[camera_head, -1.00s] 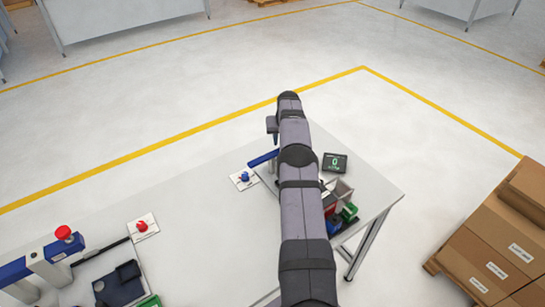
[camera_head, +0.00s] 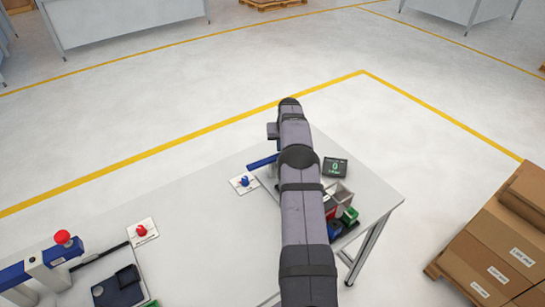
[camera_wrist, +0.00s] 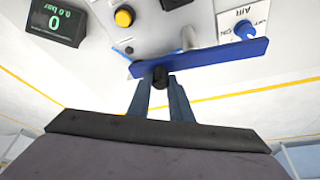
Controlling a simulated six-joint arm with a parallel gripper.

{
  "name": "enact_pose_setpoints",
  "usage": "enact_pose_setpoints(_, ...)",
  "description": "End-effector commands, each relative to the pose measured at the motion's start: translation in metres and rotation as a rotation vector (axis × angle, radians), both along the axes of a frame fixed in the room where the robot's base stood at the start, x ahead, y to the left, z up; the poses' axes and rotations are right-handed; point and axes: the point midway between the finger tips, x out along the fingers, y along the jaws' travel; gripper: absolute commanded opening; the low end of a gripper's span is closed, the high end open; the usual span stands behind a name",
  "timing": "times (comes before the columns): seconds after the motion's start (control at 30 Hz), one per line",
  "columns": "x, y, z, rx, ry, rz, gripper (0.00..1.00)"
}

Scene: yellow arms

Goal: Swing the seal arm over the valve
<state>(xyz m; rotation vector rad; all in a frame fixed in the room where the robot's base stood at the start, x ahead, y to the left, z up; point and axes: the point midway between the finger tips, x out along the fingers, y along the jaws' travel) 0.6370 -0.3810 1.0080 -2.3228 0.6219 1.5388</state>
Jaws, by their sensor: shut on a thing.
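The seal arm looks to be the long blue bar (camera_wrist: 200,58) with a black knob (camera_wrist: 160,77) on its near side. My gripper (camera_wrist: 160,84) has its two fingers either side of this knob, shut on it. In the head view the bar (camera_head: 262,161) sticks out left of my arm, which hides its other end and my fingers. A yellow round part (camera_wrist: 124,17) and a grey post (camera_wrist: 190,38) stand on the plate beyond the bar. I cannot tell which part is the valve.
A blue AIR knob (camera_wrist: 245,30) on a white card is close to the bar's right end. A display (camera_wrist: 57,22) reads 0 at the left. Small bins (camera_head: 342,212) stand right of my arm.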

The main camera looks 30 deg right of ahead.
Motion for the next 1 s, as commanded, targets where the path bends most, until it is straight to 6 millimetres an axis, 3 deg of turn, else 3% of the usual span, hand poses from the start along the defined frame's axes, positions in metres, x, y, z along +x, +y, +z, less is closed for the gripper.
enact_pose_setpoints(1.0, -0.020, 0.006, 0.000, 0.001, 0.003, 0.000, 0.11)
